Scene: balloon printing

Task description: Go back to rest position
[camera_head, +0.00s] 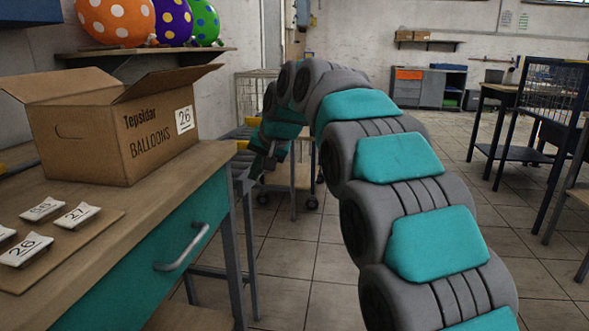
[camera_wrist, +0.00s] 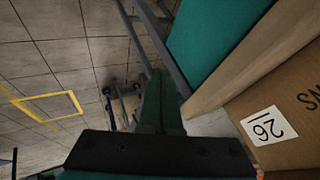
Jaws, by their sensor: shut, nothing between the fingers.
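My gripper (camera_wrist: 158,78) shows in the wrist view as dark green fingers pressed together, with nothing between them. In the head view my teal and grey arm arches up from the lower right, and my gripper (camera_head: 260,168) hangs beyond the table's far right corner, partly hidden by the arm. It is to the right of the open cardboard balloon box (camera_head: 85,145), apart from it. The box's white "26" label (camera_head: 184,119) faces right. The box also shows at the right of the wrist view (camera_wrist: 300,100) with its label (camera_wrist: 263,126).
The wooden table (camera_head: 160,200) has a teal drawer with a metal handle (camera_head: 182,248). Several numbered tags, including "27" (camera_head: 76,216) and "26" (camera_head: 25,250), lie on a board. Patterned balloons (camera_head: 116,20) sit on a shelf. A wheeled cart (camera_head: 293,178) stands behind my arm.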

